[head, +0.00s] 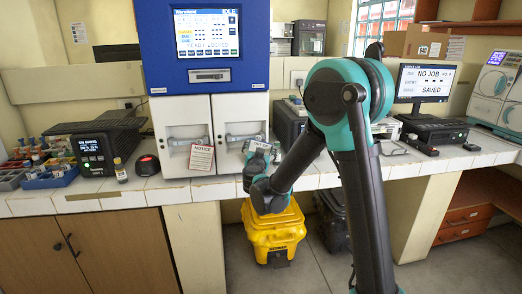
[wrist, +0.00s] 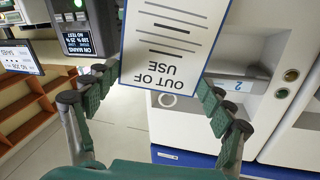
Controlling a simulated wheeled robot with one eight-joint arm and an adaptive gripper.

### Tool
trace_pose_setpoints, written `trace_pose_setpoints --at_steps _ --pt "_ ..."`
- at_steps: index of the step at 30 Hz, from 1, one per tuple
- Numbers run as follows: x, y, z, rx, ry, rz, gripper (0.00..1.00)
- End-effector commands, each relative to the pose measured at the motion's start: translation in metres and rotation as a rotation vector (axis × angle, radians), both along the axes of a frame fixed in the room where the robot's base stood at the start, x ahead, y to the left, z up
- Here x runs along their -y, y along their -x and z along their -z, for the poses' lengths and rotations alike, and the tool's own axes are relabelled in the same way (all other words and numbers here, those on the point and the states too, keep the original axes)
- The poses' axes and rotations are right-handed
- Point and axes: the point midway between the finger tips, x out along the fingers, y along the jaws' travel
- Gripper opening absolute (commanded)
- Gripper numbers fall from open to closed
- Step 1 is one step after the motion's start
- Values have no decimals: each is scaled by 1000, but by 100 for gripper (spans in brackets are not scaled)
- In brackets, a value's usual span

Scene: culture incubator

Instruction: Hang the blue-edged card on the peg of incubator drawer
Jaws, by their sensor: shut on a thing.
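The blue-edged card (wrist: 170,40) reads OUT OF USE, upside down in the wrist view, and my gripper (wrist: 155,83) is shut on it, a finger at each side. In the head view my gripper (head: 262,160) is in front of the right white incubator drawer (head: 240,112), which also shows in the wrist view with a label 2 (wrist: 232,86). I cannot make out that drawer's peg, nor whether the card touches the drawer. A red-edged NOTICE card (head: 201,158) hangs on the left white drawer (head: 185,115).
The blue incubator panel (head: 208,45) is above the drawers.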

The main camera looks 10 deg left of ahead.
Motion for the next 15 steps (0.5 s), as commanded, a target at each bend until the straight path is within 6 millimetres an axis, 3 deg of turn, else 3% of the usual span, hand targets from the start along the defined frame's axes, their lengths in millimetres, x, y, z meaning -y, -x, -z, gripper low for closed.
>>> trace_pose_setpoints --at_steps 15 --pt "-6 -23 5 0 0 0 66"
